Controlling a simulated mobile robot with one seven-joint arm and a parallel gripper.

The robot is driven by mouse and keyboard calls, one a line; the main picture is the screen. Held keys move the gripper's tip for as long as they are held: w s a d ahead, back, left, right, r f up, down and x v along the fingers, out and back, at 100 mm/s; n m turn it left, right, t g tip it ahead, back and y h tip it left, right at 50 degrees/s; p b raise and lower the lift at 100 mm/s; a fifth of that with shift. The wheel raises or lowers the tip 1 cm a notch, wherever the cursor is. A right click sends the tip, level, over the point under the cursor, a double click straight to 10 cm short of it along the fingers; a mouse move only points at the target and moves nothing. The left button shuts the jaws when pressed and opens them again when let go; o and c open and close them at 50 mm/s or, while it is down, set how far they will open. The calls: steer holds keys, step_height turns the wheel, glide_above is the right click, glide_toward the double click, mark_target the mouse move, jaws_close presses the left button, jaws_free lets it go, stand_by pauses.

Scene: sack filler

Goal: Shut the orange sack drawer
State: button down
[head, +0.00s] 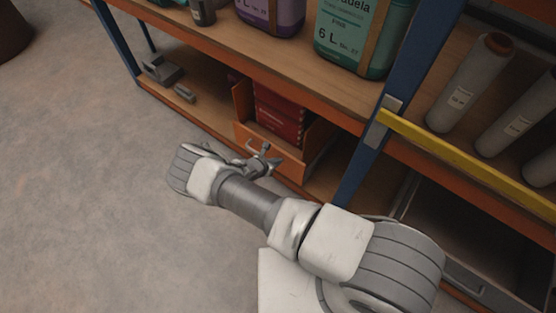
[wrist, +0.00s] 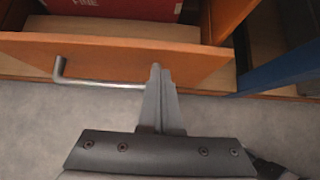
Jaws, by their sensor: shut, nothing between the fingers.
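The orange sack drawer (head: 272,150) sits on the low shelf level of the rack and stands partly pulled out, with a red sack (head: 279,114) inside. In the wrist view the drawer's orange front (wrist: 190,62) spans the upper part, with a grey bar handle (wrist: 100,84) on its face. My gripper (head: 268,158) is at the drawer front, low and near the handle. In the wrist view my gripper (wrist: 157,72) is shut and empty, its fingertips over the drawer front at the handle's right end. I cannot tell whether they touch it.
A blue rack post (head: 359,167) stands right of the drawer and also shows in the wrist view (wrist: 282,70). Large jugs (head: 364,35) stand on the shelf above. Grey blocks (head: 162,69) lie on the low shelf at left. A grey drawer (head: 465,276) is at lower right.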

steer(key=f+p+v, duration=0.1)
steer(key=p+v, duration=0.3)
steer(key=v, duration=0.7)
steer(key=shift+s+a, duration=0.4)
steer(key=shift+r, duration=0.1)
steer(key=w+d+r+m+g, duration=0.1)
steer(key=w+d+r+m, duration=0.15)
steer(key=r+m, duration=0.7)
steer(key=w+d+r+m+g, duration=0.1)
steer(key=w+r+m+g, duration=0.2)
steer(key=r, duration=1.3)
steer(key=s+d+r+m+y, duration=0.1)
steer(key=s+d+r+m, duration=0.2)
steer(key=r, duration=0.6)
steer(key=d+r+m+y, duration=0.1)
steer(key=d+r+m, duration=0.2)
steer(key=d+r, duration=0.35)
steer(key=s+d+r+m+t+y, duration=0.1)
steer(key=s+d+r+m+y, duration=0.3)
steer(key=s+r, duration=0.6)
steer(key=s+d+r+m+t, duration=0.2)
steer(key=s+r+m, duration=0.5)
steer(key=s, duration=0.4)
step_height(320, 180, up, 21)
steer(key=n+p, duration=0.1)
steer(key=p, duration=1.8)
steer(key=shift+a, duration=0.2)
